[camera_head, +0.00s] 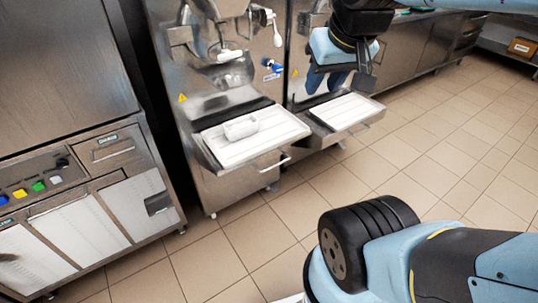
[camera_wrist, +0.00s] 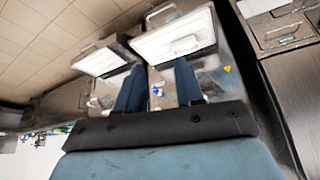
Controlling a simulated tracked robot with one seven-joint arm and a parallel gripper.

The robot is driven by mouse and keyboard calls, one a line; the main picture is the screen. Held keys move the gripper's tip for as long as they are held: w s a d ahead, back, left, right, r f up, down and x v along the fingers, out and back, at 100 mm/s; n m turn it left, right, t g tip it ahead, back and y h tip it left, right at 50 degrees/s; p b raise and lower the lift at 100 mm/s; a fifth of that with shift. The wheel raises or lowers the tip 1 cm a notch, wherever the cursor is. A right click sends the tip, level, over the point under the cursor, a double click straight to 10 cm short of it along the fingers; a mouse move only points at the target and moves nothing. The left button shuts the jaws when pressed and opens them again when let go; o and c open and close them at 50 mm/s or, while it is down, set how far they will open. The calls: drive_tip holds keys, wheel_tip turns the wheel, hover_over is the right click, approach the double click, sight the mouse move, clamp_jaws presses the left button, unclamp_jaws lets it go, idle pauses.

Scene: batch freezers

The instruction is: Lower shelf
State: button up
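Two steel batch freezers each have a white-surfaced shelf sticking out at the front. The left freezer's shelf (camera_head: 270,145) carries a small white tub (camera_head: 241,127) and has a bar handle on its front edge. The right freezer's shelf (camera_head: 345,111) is empty. In the wrist view, which is upside down, the shelf with the tub (camera_wrist: 150,49) is upper right and the empty shelf (camera_wrist: 97,63) is left of it. My gripper (camera_head: 328,82) is in front of the right freezer, above its shelf. In the wrist view its two blue fingers (camera_wrist: 158,66) are apart with nothing held between them.
A steel cabinet (camera_head: 95,170) with coloured buttons stands at the left. Counters (camera_head: 425,45) run along the back right, with a brown box (camera_head: 521,47) on a far shelf. The tiled floor (camera_head: 420,150) at the right is clear.

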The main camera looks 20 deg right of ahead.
drive_tip(key=w+d+f+m+g+y, duration=0.3)
drive_tip(key=w+f+m+g+y, duration=0.55)
drive_tip(key=w+f+m, duration=1.05)
drive_tip(key=w+d+f+m+t+y, duration=0.1)
drive_tip(key=d+f+m+t+y, duration=0.15)
drive_tip(key=f+m, duration=0.4)
drive_tip(key=w+d+f+m+t+y, duration=0.2)
drive_tip(key=f+m+y, duration=0.1)
drive_tip(key=f+m, duration=0.35)
drive_tip(key=m+t, duration=0.6)
drive_tip(key=m, duration=0.5)
approach(276, 165)
drive_tip(key=shift+y, duration=0.4)
drive_tip(key=x, duration=0.6)
drive_tip(key=f+x, duration=0.1)
drive_tip(key=x, duration=0.3)
drive_tip(key=shift+w+d+f, duration=0.1)
drive_tip(key=shift+w+d, duration=0.1)
drive_tip(key=shift+w, duration=0.2)
clamp_jaws()
